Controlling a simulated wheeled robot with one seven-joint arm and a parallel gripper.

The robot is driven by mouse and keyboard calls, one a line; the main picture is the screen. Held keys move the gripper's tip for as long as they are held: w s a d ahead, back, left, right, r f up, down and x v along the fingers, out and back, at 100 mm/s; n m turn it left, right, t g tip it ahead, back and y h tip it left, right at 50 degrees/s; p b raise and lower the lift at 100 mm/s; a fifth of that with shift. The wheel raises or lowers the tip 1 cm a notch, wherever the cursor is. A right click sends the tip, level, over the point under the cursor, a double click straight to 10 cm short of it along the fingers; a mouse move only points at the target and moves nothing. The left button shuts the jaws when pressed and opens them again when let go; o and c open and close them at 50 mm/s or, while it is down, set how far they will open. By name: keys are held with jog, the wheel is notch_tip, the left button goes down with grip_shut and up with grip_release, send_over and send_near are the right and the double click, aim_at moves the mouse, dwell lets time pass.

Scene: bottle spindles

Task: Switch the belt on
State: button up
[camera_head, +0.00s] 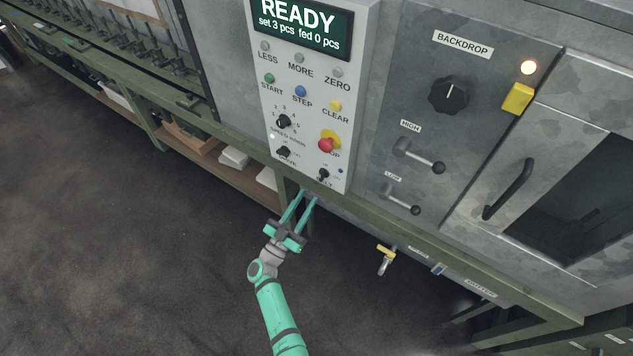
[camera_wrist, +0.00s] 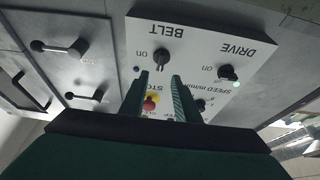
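The belt switch is a small black knob (camera_head: 323,174) at the lower right corner of the white control panel (camera_head: 306,120). In the wrist view the knob (camera_wrist: 161,56) sits beside the upside-down BELT label, with "on" printed next to it. A small dark lamp (camera_wrist: 136,68) near it looks unlit. My gripper (camera_head: 308,196) is just below the panel's lower edge in the head view. In the wrist view its two fingers (camera_wrist: 160,78) are apart with nothing between them, and the belt knob shows just beyond the tips. I cannot tell the exact gap to the knob.
The drive knob (camera_head: 283,151) is left of the belt switch; a lamp (camera_wrist: 236,84) near it glows. The red stop button (camera_head: 326,145) is above. The display (camera_head: 302,24) reads READY. Levers (camera_head: 418,156) stick out at the right. A green rail (camera_head: 365,222) runs below.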

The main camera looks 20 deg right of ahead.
aim_at(320, 177)
jog(key=x, duration=0.7)
jog(key=shift+w+d+r, duration=0.15)
jog(key=shift+w+d, duration=0.05)
jog(key=shift+d, duration=0.05)
grip_shut()
